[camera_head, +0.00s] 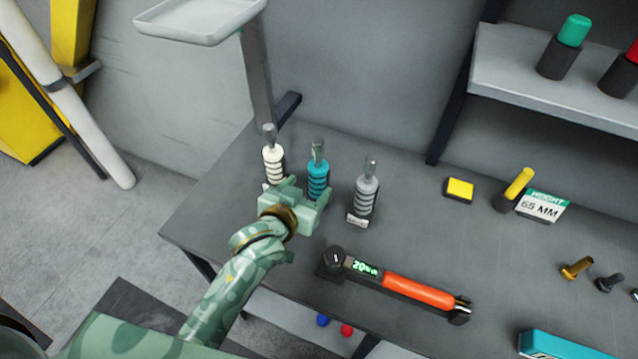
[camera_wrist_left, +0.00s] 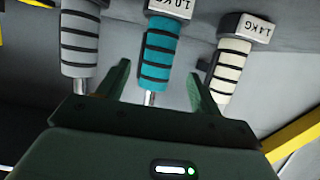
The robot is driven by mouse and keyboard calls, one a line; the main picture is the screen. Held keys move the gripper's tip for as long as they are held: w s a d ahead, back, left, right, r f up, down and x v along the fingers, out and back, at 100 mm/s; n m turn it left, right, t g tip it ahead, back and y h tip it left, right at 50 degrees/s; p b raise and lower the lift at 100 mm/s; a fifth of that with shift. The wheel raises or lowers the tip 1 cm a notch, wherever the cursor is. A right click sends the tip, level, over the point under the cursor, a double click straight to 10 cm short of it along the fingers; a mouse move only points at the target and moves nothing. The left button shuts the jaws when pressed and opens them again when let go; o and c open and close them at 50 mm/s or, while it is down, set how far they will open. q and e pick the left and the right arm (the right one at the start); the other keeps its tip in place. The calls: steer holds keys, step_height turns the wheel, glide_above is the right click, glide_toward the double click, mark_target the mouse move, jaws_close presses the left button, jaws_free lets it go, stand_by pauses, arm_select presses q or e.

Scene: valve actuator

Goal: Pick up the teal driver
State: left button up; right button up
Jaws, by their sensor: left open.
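The teal driver (camera_head: 318,172) stands upright on the grey table between a white driver (camera_head: 273,160) and a grey driver (camera_head: 366,190). My left gripper (camera_head: 308,194) is open, close in front of the teal driver, and hides its lower part in the head view. In the left wrist view, the teal driver (camera_wrist_left: 160,52) appears upside down, between the two open fingers of my left gripper (camera_wrist_left: 158,82). The grey driver (camera_wrist_left: 80,40) and the white driver (camera_wrist_left: 229,70) show on either side. My right gripper is not in view.
A torque wrench with an orange handle (camera_head: 418,291) lies to the right, in front of the grey driver. A shelf (camera_head: 530,80) overhangs the back right.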

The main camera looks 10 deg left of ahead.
mark_target(314, 183)
arm_select(q)
steer(key=shift+w+d+f, duration=0.15)
steer(key=shift+w+f, duration=0.1)
steer(key=shift+w, duration=0.4)
steer(key=b+x, duration=0.1)
steer(key=x, duration=0.1)
steer(key=b+x, duration=0.1)
steer(key=x, duration=0.2)
steer(key=shift+s+d+f, duration=0.15)
steer(key=shift+f, duration=0.05)
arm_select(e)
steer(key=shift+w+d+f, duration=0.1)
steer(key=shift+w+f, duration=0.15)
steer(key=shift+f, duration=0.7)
arm_select(q)
steer(key=shift+s+r, duration=0.1)
steer(key=shift+c, duration=0.3)
jaws_close()
steer(key=shift+r, duration=0.1)
